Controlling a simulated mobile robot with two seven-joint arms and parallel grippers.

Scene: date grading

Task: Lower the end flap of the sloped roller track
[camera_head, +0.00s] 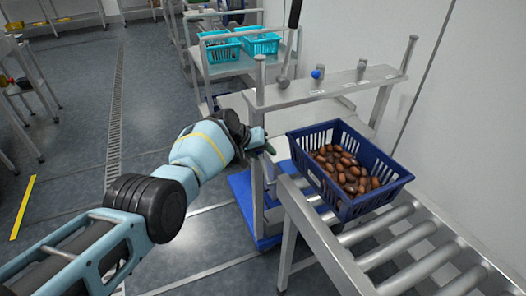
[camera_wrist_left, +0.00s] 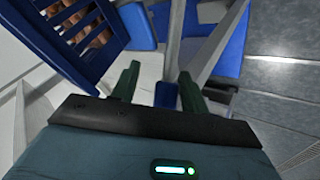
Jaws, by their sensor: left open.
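The sloped roller track (camera_head: 318,238) runs from the lower right toward the middle of the head view, with bare metal rollers. A dark blue crate of brown dates (camera_head: 398,176) sits at its far end; it also shows at the upper left of the left wrist view (camera_wrist_left: 75,62). My left gripper (camera_head: 268,147) is beside the crate's left side, near a metal post. In the left wrist view its green fingers (camera_wrist_left: 158,78) are apart, with a small blue piece (camera_wrist_left: 167,95) between them. I cannot make out the end flap clearly. My right gripper is out of view.
A metal stand with a shelf (camera_head: 335,84) rises behind the crate. A blue platform (camera_head: 240,190) lies low beside the track. Turquoise baskets (camera_head: 222,49) stand on a table farther back. The floor at left is open.

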